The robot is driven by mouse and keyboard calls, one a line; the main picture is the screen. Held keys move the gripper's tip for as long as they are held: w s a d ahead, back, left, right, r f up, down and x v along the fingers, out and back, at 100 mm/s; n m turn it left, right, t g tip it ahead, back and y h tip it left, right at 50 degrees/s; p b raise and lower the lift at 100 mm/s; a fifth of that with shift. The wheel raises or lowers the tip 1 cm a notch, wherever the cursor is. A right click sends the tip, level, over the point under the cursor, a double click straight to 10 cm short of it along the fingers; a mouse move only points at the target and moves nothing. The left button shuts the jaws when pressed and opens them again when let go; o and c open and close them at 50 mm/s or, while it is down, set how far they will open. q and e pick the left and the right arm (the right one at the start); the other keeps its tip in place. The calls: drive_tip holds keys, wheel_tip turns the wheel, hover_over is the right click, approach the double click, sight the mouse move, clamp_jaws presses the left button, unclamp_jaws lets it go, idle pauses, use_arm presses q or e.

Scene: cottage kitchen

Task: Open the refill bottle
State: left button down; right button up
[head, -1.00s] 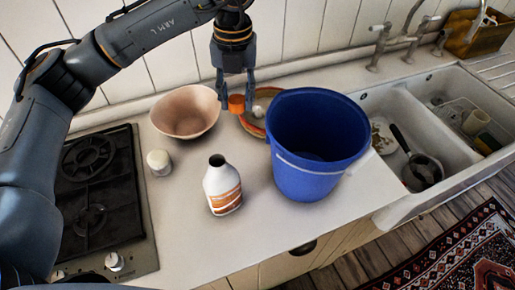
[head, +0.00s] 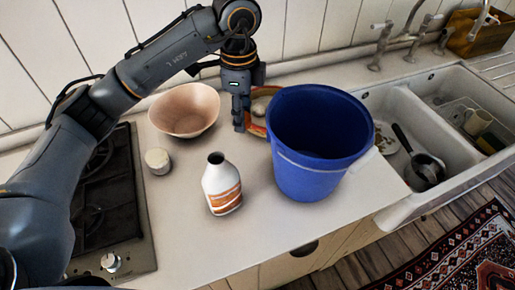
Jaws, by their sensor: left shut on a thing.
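The refill bottle (head: 222,187), white with orange stripes, stands upright on the counter with its dark mouth uncovered. My left gripper (head: 240,128) is behind the bottle and a little to its right, close to the counter between the pink bowl and the blue bucket. It is shut on the orange cap, which is largely hidden by the fingers. The cap is apart from the bottle. My right gripper is out of view.
A small white jar (head: 158,161) stands near the hob (head: 102,205). The counter front is clear.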

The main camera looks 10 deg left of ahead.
use_arm(q)
hover_over(246, 170)
wheel_tip(246, 170, down, 8)
wheel_tip(246, 170, down, 6)
drive_tip(key=shift+r+p, duration=0.1)
drive_tip(key=shift+p, duration=0.8)
wheel_tip(246, 170, down, 4)
drive_tip(key=shift+r+p, duration=0.1)
drive_tip(key=shift+p, duration=0.4)
drive_tip(key=shift+f, duration=0.3)
drive_tip(key=shift+f, duration=0.2)
drive_tip(key=c, duration=0.9)
unclamp_jaws()
drive_tip(key=shift+r, duration=0.1)
